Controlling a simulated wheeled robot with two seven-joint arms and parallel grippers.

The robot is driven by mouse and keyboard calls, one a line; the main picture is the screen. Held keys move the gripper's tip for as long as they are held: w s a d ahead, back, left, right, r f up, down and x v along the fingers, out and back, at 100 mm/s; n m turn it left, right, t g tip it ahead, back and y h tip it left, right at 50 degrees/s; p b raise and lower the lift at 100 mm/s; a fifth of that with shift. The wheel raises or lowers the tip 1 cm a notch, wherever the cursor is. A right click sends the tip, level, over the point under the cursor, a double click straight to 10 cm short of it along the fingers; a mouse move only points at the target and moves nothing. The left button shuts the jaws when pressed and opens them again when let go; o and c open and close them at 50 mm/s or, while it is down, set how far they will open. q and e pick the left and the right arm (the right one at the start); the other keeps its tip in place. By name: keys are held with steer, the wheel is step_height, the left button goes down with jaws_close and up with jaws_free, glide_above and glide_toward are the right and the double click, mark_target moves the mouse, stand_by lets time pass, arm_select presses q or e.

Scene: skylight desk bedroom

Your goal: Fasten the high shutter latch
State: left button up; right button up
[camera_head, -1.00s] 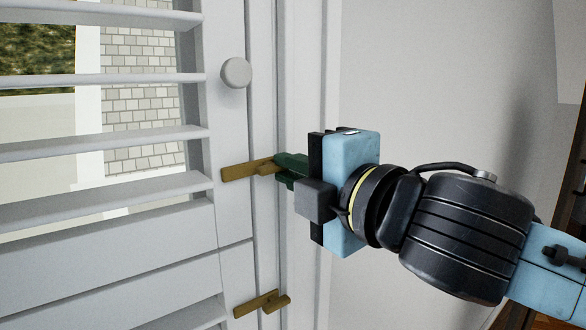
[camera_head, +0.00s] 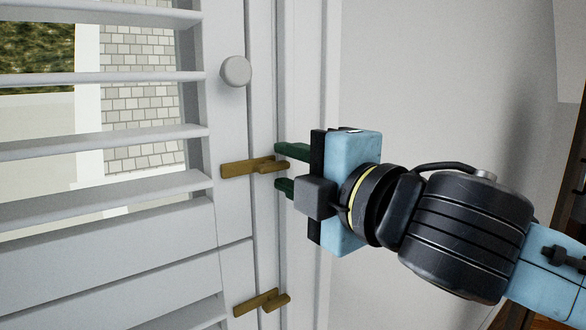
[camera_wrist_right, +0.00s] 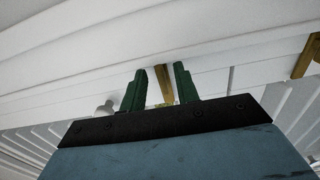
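The high shutter latch (camera_head: 240,169) is a brass bar on the white shutter's edge, reaching across the seam toward the frame. Its short handle piece sticks out at the right end. My right gripper (camera_head: 278,166) is open, with one green finger above the handle end and one below it, apart from each other. In the right wrist view the brass piece (camera_wrist_right: 164,84) shows between the two spread fingers (camera_wrist_right: 160,76). I cannot tell whether either finger touches it. My left gripper is not in view.
A second brass latch (camera_head: 256,304) sits lower on the same seam. A round white knob (camera_head: 236,72) stands out from the shutter (camera_head: 225,120) above the high latch. Bare wall (camera_head: 420,80) lies to the right behind my right arm.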

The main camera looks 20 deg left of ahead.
steer(key=b+v, duration=0.5)
steer(key=v, duration=0.8)
steer(key=shift+s+d, duration=0.15)
steer(key=shift+s, duration=0.05)
